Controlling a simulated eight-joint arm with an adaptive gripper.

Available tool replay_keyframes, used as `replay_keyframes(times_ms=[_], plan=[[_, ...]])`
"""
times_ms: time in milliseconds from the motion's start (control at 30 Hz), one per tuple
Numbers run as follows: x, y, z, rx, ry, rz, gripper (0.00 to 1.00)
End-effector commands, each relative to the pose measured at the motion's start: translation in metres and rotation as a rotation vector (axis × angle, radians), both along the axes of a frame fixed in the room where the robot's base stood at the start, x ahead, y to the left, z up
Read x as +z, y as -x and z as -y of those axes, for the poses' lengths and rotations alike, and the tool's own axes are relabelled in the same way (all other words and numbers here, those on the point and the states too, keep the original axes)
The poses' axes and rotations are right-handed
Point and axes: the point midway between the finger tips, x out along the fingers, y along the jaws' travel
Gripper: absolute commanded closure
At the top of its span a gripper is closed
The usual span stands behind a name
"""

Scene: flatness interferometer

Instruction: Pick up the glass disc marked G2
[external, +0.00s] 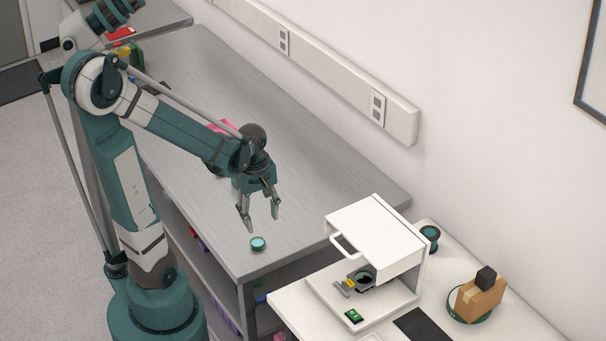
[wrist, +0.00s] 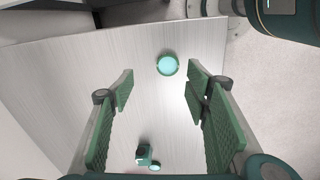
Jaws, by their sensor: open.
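A small teal round disc (external: 258,243) lies flat on the grey metal bench near its front corner. It also shows in the wrist view (wrist: 168,66), near the bench edge, just beyond the fingertips. No G2 marking is legible on it. My gripper (external: 260,216) is open and empty, pointing down above the disc and apart from it.
A dark spool-like item (external: 430,234) and a cardboard-coloured block (external: 480,299) with a black cube stand on the white table (external: 300,312). A small dark green object (wrist: 144,153) lies low in the wrist view. Bench around the disc is clear.

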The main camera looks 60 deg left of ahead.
Motion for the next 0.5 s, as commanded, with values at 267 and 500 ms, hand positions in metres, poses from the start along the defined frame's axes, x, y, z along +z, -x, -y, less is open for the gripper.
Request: replay_keyframes(times_ms=[267, 500], plan=[[-0.025, 0.007, -0.012, 0.151, 0.023, -0.053, 0.53], [-0.027, 0.009, -0.013, 0.172, 0.025, -0.062, 0.53]])
